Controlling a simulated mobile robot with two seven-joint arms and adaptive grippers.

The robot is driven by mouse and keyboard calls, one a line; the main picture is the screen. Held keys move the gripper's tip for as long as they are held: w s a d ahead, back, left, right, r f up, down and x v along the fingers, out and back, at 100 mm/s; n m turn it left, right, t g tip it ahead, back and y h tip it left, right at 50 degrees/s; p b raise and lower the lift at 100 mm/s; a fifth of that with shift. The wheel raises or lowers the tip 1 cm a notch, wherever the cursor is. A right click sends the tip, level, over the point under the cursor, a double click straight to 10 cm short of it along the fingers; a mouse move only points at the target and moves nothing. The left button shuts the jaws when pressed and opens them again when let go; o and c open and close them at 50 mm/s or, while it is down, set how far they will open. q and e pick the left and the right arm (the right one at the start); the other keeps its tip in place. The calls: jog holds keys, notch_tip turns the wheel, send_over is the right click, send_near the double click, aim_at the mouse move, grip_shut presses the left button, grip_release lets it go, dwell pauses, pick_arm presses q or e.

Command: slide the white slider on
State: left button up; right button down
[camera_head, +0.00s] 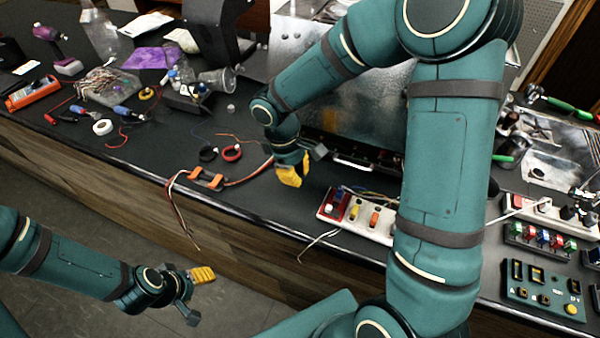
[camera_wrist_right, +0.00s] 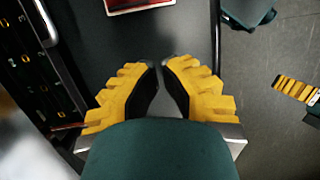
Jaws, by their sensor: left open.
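A white slider (camera_head: 329,208) appears to sit on a red panel (camera_head: 338,197) at the left end of a pale strip (camera_head: 381,232) on the bench. The red panel seems to show at the top edge of the right wrist view (camera_wrist_right: 140,4). My right gripper (camera_head: 291,174) is up and left of the panel in the head view, apart from it. In its wrist view its yellow fingertips (camera_wrist_right: 163,64) are close together with a narrow gap and nothing visible between them. My left gripper (camera_head: 204,294) is open and empty, beyond the bench's front edge.
Yellow (camera_head: 354,212) and orange (camera_head: 374,218) controls sit on the strip. A metal appliance (camera_head: 350,120) stands behind. Loose wires (camera_head: 180,215) hang over the front edge. A green panel (camera_head: 545,290) is at the right. My right arm hides part of the bench.

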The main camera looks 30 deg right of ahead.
aim_at(326, 202)
jog(key=x, duration=0.7)
jog(key=shift+b, duration=0.35)
jog(key=s+d, duration=0.2)
jog(key=shift+s+r, duration=0.1)
jog(key=shift+s, duration=0.2)
jog(key=shift+s+d, duration=0.2)
jog(key=shift+s, duration=0.05)
jog(key=shift+s+d, duration=0.75)
jog(key=shift+s, duration=0.3)
jog(key=shift+w, duration=0.15)
